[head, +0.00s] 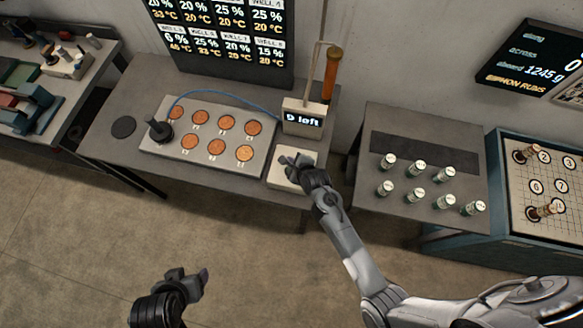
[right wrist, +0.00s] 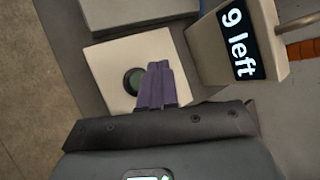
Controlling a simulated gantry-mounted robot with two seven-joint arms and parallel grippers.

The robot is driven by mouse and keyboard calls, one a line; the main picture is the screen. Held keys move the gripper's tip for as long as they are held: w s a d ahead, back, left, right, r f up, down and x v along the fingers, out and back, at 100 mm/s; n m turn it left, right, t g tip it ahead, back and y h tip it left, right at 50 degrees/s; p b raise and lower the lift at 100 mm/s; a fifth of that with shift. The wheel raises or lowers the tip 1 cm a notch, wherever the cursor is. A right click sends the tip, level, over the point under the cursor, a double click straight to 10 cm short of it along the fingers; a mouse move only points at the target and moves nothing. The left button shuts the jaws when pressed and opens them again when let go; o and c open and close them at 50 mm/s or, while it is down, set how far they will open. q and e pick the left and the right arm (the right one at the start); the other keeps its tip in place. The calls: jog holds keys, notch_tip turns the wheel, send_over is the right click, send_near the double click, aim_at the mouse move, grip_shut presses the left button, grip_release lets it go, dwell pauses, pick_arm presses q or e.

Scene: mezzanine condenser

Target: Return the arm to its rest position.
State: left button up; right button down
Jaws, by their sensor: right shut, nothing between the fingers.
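My right gripper (head: 293,163) is over the white square pad at the right end of the middle table. In the right wrist view its purple fingers (right wrist: 158,85) are together with nothing between them. They point at the white pad (right wrist: 112,62), beside a dark round spot (right wrist: 134,80) on it. I cannot tell whether the fingertips touch the pad. My left gripper (head: 196,280) is low in the head view, over the floor, away from the tables. Its fingers look apart, with nothing seen between them.
A box reading "9 left" (right wrist: 240,42) stands close beside the right gripper. A plate with several copper discs (head: 215,149) lies to its left. Several small capped vials (head: 418,168) stand on the right table. A gridded board (head: 520,200) is farther right. Floor in front is clear.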

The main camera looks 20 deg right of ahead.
dwell(0.5)
jog(key=shift+g, duration=0.5)
jog(key=s+f, duration=0.1)
jog(key=s, duration=0.1)
jog(key=s+d+f, duration=0.1)
jog(key=s, duration=0.1)
jog(key=s+d+f, duration=0.1)
jog(key=f, duration=0.1)
jog(key=shift+s+f, duration=0.1)
jog(key=shift+s, duration=0.3)
jog(key=s+d, duration=0.1)
jog(key=s, duration=0.1)
jog(key=shift+s+d+n+h+p, duration=0.3)
jog(key=shift+d, duration=0.05)
jog(key=s+d+r+n+g, duration=0.1)
jog(key=s+r+n+g, duration=0.1)
jog(key=s+r+n, duration=0.6)
jog(key=s+d+r+n+g, duration=0.1)
jog(key=s+r+n, duration=0.8)
jog(key=n, duration=1)
notch_tip(320, 180, up, 4)
jog(key=shift+d+r+g+p, duration=0.15)
jog(key=shift+g+p, duration=0.2)
jog(key=shift+g, duration=0.45)
